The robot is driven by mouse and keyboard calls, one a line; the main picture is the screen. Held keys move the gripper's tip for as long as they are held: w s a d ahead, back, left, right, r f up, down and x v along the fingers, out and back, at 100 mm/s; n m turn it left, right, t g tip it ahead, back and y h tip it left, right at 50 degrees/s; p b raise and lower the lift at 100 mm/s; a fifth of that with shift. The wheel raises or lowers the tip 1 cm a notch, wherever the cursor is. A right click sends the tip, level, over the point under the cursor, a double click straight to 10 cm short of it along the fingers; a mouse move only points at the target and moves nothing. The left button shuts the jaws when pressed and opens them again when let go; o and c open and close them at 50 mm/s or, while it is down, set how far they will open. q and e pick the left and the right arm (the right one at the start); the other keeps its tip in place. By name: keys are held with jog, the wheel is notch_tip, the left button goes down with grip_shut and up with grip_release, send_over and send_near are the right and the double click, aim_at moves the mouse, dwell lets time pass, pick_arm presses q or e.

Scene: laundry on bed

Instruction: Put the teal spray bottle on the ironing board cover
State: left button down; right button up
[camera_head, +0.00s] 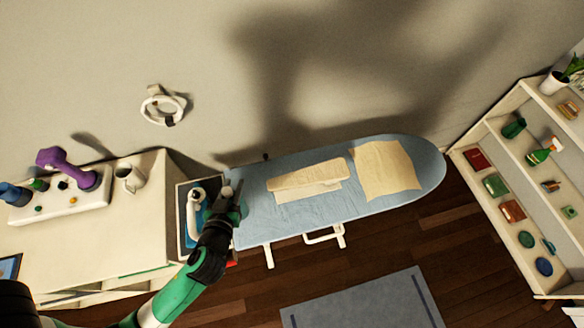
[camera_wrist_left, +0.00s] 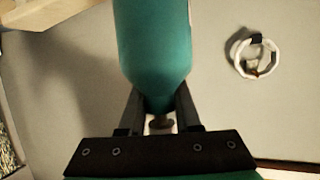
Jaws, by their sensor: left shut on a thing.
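The teal spray bottle (camera_wrist_left: 153,50) fills the top middle of the left wrist view, its rounded end between the fingers. My left gripper (camera_wrist_left: 160,108) is shut on it. In the head view my left gripper (camera_head: 227,203) is at the left end of the ironing board, beside the iron rest; the bottle is mostly hidden there. I cannot tell its height above the board. The ironing board cover (camera_head: 255,205) is light blue and stretches to the right. My right gripper is not in view.
A folded cream cloth (camera_head: 305,178) and a flat cream cloth (camera_head: 388,170) lie on the cover. A white iron (camera_head: 194,212) stands in a tray at its left end. A cabinet (camera_head: 90,225) is at left and shelves (camera_head: 495,215) at right. The cover's front left is clear.

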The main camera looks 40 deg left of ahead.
pick_arm(q)
jog(key=w+a+f+b, duration=0.8)
jog(key=a+f+b, duration=0.3)
jog(key=f, duration=0.2)
jog(key=shift+a, duration=0.25)
jog(key=shift+f, duration=0.15)
jog(key=c, duration=0.6)
grip_release()
